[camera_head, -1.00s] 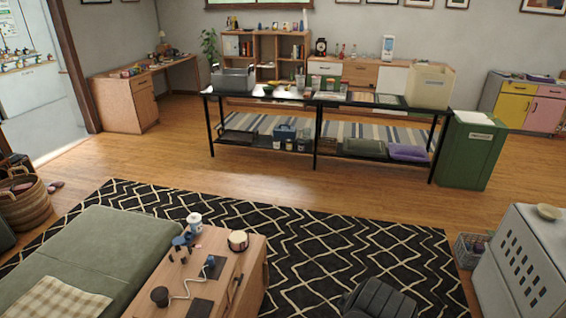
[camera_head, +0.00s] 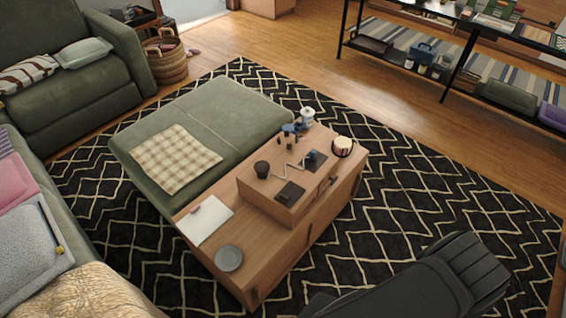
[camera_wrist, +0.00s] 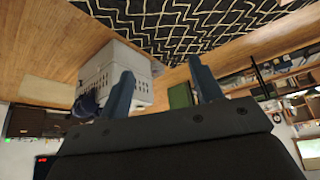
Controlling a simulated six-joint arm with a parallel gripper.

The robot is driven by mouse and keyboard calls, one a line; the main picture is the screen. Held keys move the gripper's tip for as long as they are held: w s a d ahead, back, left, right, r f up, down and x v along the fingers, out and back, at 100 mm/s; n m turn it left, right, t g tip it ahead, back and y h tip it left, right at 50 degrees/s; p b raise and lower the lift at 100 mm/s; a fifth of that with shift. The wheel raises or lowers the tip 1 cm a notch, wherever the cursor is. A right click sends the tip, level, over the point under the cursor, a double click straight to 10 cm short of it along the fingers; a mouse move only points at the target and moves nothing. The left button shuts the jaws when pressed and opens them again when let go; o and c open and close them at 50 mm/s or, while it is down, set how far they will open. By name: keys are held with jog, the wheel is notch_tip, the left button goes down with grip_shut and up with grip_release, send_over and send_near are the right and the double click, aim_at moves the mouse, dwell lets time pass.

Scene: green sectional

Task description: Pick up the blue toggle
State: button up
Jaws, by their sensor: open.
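A small blue piece (camera_head: 312,155) stands upright on the raised box part of the wooden coffee table (camera_head: 282,258) in the head view. It looks like the blue toggle, but it is too small to be sure. The gripper points across the room, and neither the table nor the toggle shows in that view. My gripper does not show in the head view.
Beside the blue piece are a blue pot (camera_head: 290,132), a white canister (camera_head: 307,117), a round tin (camera_head: 343,147) and a dark pad (camera_head: 290,194). A grey plate (camera_head: 229,258) lies on the lower tabletop. A black padded shape (camera_head: 440,280) stands at front right.

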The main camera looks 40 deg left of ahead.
jog(key=shift+c, duration=0.5)
jog(key=w+d+r+n+t+h, duration=0.15)
jog(key=w+d+r, duration=0.35)
jog(key=w+r, duration=0.6)
jog(key=w+d+r+n+t+h, duration=0.1)
jog(key=w+d+r+t, duration=0.1)
jog(key=w+d+r, duration=0.8)
jog(key=w+d+r+n+t+h, duration=0.1)
jog(key=w+r+t+h, duration=0.1)
jog(key=w+r, duration=0.95)
jog(key=w+a+f+n+y, duration=0.2)
jog(key=w+a+n, duration=0.1)
jog(key=w+a, duration=0.35)
jog(key=w+a+f+n+y, duration=0.2)
jog(key=w+a, duration=0.3)
jog(key=w, duration=0.3)
jog(key=w+a+f+n+g+y, duration=0.15)
jog(key=w+a+f, duration=0.25)
jog(key=a+f, duration=0.4)
jog(key=w+a+f+n+g+y, duration=0.1)
jog(key=w+a+f+n+g, duration=0.15)
jog(key=w+a+f, duration=0.55)
jog(key=n+g, duration=0.7)
jog(key=n, duration=0.4)
send_over(313, 152)
jog(key=shift+t, duration=0.25)
notch_tip(313, 152, down, 47)
jog(key=shift+w+a+f, duration=0.1)
jog(key=shift+w, duration=0.05)
jog(key=shift+f, duration=2.9)
